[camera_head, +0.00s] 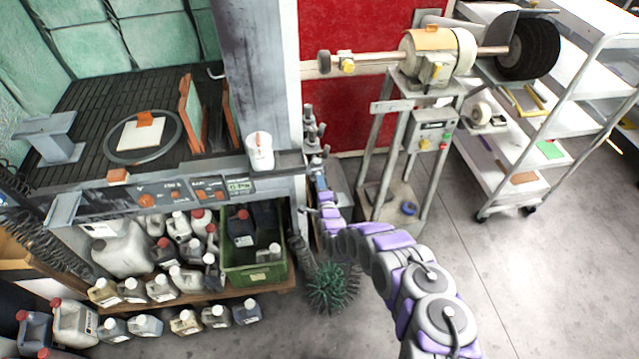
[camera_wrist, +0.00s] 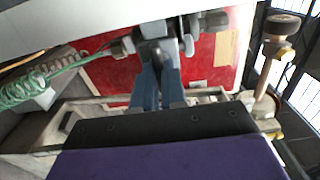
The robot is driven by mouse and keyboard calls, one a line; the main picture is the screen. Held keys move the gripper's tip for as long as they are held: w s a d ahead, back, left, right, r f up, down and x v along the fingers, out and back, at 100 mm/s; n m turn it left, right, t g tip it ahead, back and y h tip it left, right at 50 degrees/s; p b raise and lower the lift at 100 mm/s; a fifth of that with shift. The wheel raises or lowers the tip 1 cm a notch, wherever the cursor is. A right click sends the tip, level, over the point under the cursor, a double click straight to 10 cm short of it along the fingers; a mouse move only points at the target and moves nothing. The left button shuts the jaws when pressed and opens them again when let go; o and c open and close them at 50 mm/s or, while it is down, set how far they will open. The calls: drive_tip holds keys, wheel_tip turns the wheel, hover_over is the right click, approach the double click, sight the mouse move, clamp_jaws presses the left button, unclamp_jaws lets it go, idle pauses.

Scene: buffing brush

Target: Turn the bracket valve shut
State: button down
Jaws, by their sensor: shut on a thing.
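The bracket valve (camera_wrist: 153,30) is a grey fitting at the top middle of the wrist view, in front of a red panel. My gripper (camera_wrist: 160,68) has two blue-grey fingers reaching up to it and shut on its lower part, which the fingertips partly hide. In the head view my gripper (camera_head: 318,168) is at the end of my purple and grey arm, beside the right edge of the workbench. Several small grey fittings (camera_head: 311,128) stand in a column just above it there. The valve's exact turn angle cannot be told.
A green coiled hose (camera_wrist: 22,88) joins the fitting from the left. A buffing machine (camera_head: 430,55) on a stand is right of my arm. A white shelf cart (camera_head: 520,150) is farther right. Bottles and a green crate (camera_head: 255,272) are at left. Open floor lies at lower right.

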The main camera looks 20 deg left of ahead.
drive_tip(key=shift+w+d+f, duration=0.2)
drive_tip(key=shift+d, duration=0.15)
drive_tip(key=c, duration=1.2)
unclamp_jaws()
drive_tip(key=shift+c, duration=0.2)
drive_tip(key=shift+o, duration=0.3)
drive_tip(key=shift+a+r, duration=0.1)
drive_tip(key=shift+s, duration=0.1)
drive_tip(key=p+v, duration=0.3)
drive_tip(key=v, duration=1.4)
drive_tip(key=shift+s, duration=0.15)
